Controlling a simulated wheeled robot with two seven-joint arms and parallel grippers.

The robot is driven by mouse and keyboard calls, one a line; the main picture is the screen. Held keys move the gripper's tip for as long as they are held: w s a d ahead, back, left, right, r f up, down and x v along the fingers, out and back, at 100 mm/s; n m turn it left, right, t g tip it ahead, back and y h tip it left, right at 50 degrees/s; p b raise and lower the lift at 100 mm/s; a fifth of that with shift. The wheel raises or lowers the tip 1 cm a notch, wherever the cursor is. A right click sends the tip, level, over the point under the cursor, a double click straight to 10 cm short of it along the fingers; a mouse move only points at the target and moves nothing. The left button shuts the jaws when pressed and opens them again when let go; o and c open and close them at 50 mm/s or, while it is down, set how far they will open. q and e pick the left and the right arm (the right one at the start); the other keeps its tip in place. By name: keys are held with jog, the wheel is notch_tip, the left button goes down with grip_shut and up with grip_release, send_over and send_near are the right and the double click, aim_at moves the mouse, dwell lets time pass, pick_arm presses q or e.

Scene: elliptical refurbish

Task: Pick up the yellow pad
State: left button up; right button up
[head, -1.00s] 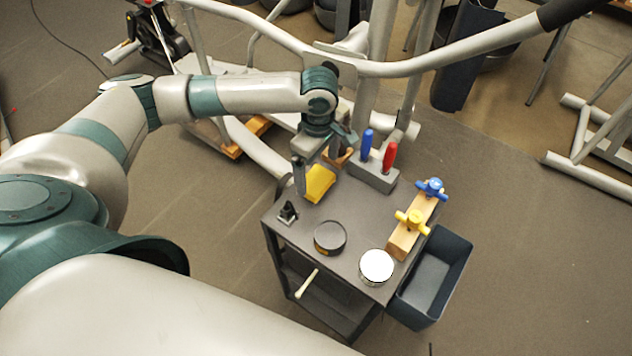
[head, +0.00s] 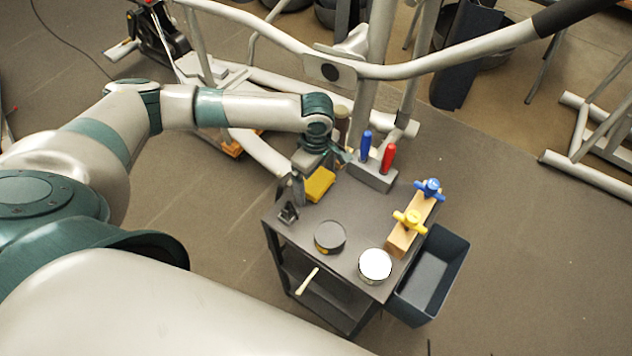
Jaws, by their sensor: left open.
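The yellow pad (head: 320,185) lies at the back left of the dark cart top (head: 300,232). My left gripper (head: 318,178) comes down over it from above, pointing downward. It is open, with one finger on the pad's left side and the other toward its right and back. The pad's far part is hidden under the gripper. I cannot tell whether the fingers touch the pad. My right gripper is not in view.
A grey holder (head: 371,176) with blue and red handles stands close right of the gripper. A wooden block with blue and yellow knobs (head: 405,240), a dark round tin (head: 329,237), a white-topped can (head: 375,265) and a small black clip (head: 288,212) share the cart. A dark bin (head: 436,275) hangs at right.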

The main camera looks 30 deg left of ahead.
aim_at(319, 181)
pick_arm(q)
jog(key=c, duration=1.2)
jog(key=shift+r, duration=0.1)
jog(key=shift+r, duration=0.45)
jog(key=r, duration=0.1)
jog(key=r+b, duration=0.1)
jog(key=r, duration=0.1)
jog(key=shift+d+r+b, duration=0.1)
jog(key=shift+d+b, duration=0.2)
jog(key=shift+d, duration=0.1)
jog(key=shift+w+d+r+b, duration=0.1)
jog(key=shift+d+r+b, duration=0.25)
jog(key=shift+d+r, duration=1.15)
jog(key=shift+d+r+b, duration=0.4)
jog(key=shift+d+r, duration=0.35)
jog(key=shift+d, duration=1.4)
jog(key=shift+w+d+r+b, duration=0.1)
jog(key=shift+d+r+b, duration=0.25)
jog(key=shift+d+r, duration=1.15)
jog(key=shift+s+d+f, duration=0.1)
jog(key=shift+d+f, duration=0.2)
jog(key=shift+f, duration=0.05)
jog(key=shift+o, duration=0.9)
